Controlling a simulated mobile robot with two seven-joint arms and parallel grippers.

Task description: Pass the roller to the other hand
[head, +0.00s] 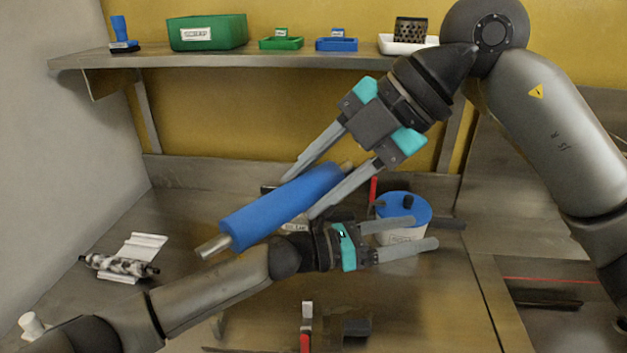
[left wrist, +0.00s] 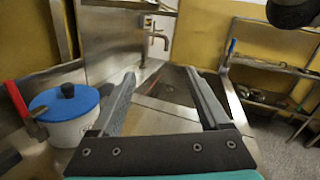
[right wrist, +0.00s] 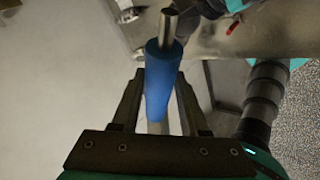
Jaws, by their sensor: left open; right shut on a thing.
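The roller (head: 282,205) is a blue cylinder with bare metal ends. It is held tilted above the bench, its lower end to the left. My right gripper (head: 299,196) comes from the upper right, shut on the roller. In the right wrist view the roller (right wrist: 158,85) lies lengthwise between the fingers, one metal end pointing away. My left gripper (head: 425,232) is open and empty, below and right of the roller, pointing right near the blue-lidded pot. Its empty fingers also show in the left wrist view (left wrist: 161,75). My left forearm passes close below the roller's lower end.
The blue-lidded pot (head: 402,232) stands behind my left gripper. A patterned roll on a white sheet (head: 140,247) lies at left. The back shelf (head: 270,62) carries a green scrap bin (head: 207,33) and small trays.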

